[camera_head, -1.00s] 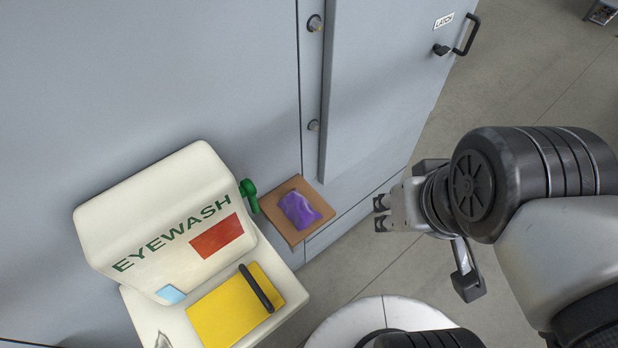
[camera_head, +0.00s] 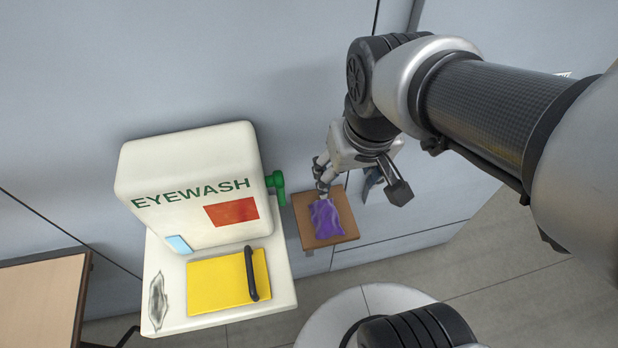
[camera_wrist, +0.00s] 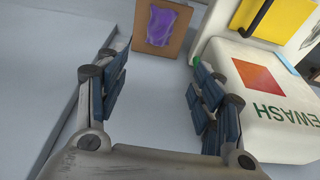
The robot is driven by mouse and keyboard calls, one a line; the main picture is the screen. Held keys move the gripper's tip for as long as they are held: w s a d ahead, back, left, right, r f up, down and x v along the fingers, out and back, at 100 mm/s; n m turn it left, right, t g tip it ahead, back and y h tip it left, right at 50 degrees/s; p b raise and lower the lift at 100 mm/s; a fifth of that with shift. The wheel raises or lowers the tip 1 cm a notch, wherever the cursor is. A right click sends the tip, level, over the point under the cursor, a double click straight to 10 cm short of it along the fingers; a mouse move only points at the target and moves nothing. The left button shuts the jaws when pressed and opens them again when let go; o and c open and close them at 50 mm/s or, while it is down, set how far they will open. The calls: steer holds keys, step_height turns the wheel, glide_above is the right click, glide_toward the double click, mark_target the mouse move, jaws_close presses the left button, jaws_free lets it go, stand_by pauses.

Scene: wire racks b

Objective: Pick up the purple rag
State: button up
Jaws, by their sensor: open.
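The purple rag (camera_head: 326,219) lies crumpled on a small brown wooden shelf (camera_head: 345,217) fixed to the grey wall. My gripper (camera_head: 320,175) is open and empty, just behind and above the rag on the wall side in the head view. In the wrist view the rag (camera_wrist: 161,24) lies beyond the gap between my open fingers (camera_wrist: 155,90), near the top of the picture, on the same shelf (camera_wrist: 149,46). The fingers are apart from the rag.
A white eyewash station (camera_head: 185,190) with a green handle (camera_head: 277,187) stands just left of the shelf. Its tray holds a yellow panel (camera_head: 215,285) with a black bar. A wooden table (camera_head: 38,300) is at lower left. Floor (camera_head: 480,265) at right is clear.

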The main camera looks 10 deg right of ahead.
steer(key=shift+o, duration=1)
steer(key=w+f+g, duration=0.2)
steer(key=w+f, duration=0.6)
steer(key=f, duration=0.2)
steer(key=shift+a+f+g, duration=0.3)
steer(key=shift+f+g, duration=0.05)
steer(key=shift+g, duration=0.05)
steer(key=b, duration=0.4)
glide_toward(326, 211)
step_height(326, 211, down, 6)
steer(key=shift+a+r, duration=0.1)
steer(key=shift+r, duration=0.15)
steer(key=shift+f+b, duration=1.3)
steer(key=shift+f, duration=1.6)
steer(key=shift+r, duration=0.1)
steer(key=shift+c, duration=0.3)
steer(key=c, duration=1.1)
